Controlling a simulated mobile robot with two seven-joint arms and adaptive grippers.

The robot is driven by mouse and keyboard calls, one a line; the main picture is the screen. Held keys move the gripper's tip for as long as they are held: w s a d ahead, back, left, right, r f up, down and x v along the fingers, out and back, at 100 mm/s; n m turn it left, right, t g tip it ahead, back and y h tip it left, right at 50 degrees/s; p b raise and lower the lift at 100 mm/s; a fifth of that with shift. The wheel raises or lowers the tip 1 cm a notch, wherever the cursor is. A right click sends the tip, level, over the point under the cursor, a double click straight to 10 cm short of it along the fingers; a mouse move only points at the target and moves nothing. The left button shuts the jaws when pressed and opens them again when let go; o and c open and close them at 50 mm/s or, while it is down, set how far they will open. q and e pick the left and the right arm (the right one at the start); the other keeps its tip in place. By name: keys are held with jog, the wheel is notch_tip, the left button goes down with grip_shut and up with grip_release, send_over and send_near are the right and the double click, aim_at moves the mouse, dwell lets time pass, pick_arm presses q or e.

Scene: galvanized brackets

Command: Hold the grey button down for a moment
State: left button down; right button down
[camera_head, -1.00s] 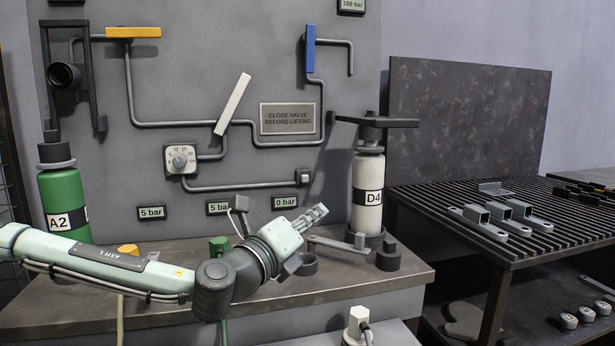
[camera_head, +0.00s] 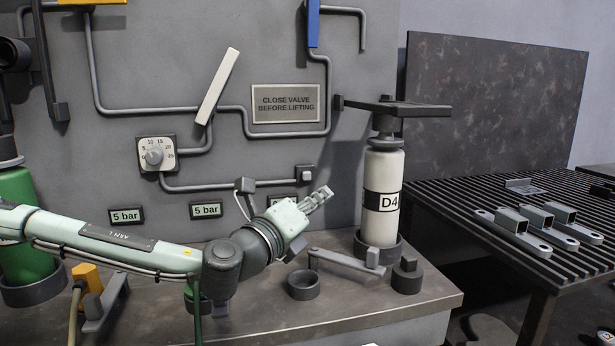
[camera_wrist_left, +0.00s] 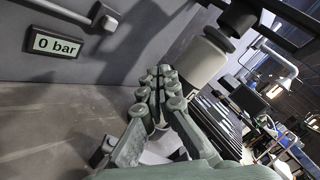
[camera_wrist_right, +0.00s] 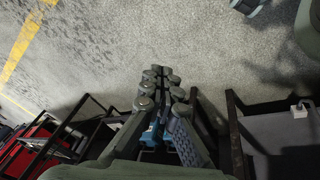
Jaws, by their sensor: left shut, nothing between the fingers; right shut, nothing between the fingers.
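A small grey button (camera_head: 305,174) sits on the upright panel, at the right end of a thin pipe. It also shows near the upper left of the left wrist view (camera_wrist_left: 108,22). My left gripper (camera_head: 322,194) is shut and empty, just below and to the right of the button in the head view. A gap shows between the fingertips and the button. In the left wrist view the closed fingers (camera_wrist_left: 162,80) point toward the white D4 cylinder. My right gripper (camera_wrist_right: 162,76) is shut and empty over a speckled floor; it is outside the head view.
The white D4 cylinder (camera_head: 383,225) stands in a holder right of my left gripper. A lever and a dark ring (camera_head: 303,285) are on the ledge below. A "0 bar" display (camera_wrist_left: 54,43) is under the button. A slatted table (camera_head: 470,215) with brackets stands right.

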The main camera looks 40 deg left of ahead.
aim_at(306, 176)
pick_arm(q)
jog(key=shift+w+a, duration=0.1)
pick_arm(e)
jog(key=shift+s, duration=0.1)
